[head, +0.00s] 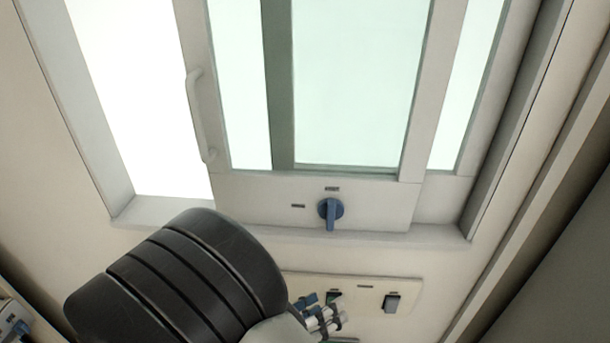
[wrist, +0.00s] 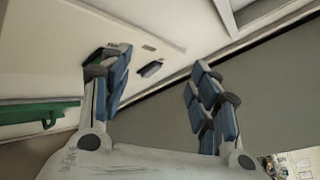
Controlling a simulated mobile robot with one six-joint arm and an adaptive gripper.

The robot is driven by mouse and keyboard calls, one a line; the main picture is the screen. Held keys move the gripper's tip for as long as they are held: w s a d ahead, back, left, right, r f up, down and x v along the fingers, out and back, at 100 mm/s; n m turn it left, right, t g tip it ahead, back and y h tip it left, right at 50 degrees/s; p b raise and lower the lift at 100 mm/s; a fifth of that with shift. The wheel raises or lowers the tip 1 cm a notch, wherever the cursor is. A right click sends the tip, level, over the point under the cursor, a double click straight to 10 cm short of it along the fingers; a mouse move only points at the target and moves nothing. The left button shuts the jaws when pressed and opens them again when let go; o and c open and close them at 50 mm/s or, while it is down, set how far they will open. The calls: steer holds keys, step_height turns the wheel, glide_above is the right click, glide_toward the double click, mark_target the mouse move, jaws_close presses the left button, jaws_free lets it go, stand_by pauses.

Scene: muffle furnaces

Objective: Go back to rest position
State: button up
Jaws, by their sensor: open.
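My gripper (head: 322,316) shows at the bottom of the head view, partly cut off by the frame edge. It is in front of the lower part of a switch plate on the wall. In the wrist view my gripper (wrist: 160,62) has its two blue-and-grey fingers spread well apart. Nothing is held between them. The switch plate (head: 362,289) carries two dark rocker switches; the right one (head: 391,302) is clear of the fingers, and the left one (head: 333,297) is close beside them. Whether the fingers touch the plate cannot be told.
A framed sliding window (head: 352,85) with a side handle (head: 199,115) and a blue knob (head: 331,209) is above the plate. A green bar (wrist: 35,113) lies left in the wrist view. A grey surface (wrist: 275,95) is at right. A partly cut-off device (head: 12,320) stands lower left.

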steer(key=s+d+r+m+g+y, duration=0.2)
steer(key=s+d+r+m+g, duration=0.25)
steer(key=m, duration=0.45)
steer(key=s+d+r+m+g+y, duration=0.2)
steer(key=s+d+m+g, duration=0.25)
steer(key=d+m, duration=0.4)
steer(key=s+a+r+m+t+y, duration=0.1)
steer(key=r+m+t+y, duration=0.1)
steer(key=m, duration=0.6)
steer(key=s+r+m+t+y, duration=0.1)
steer(key=s+r+m+y, duration=0.1)
steer(key=r+m+y, duration=0.3)
steer(key=shift+s+a+m+t+y, duration=0.25)
steer(key=shift+a+m+t+y, duration=0.15)
steer(key=shift+m, duration=1.15)
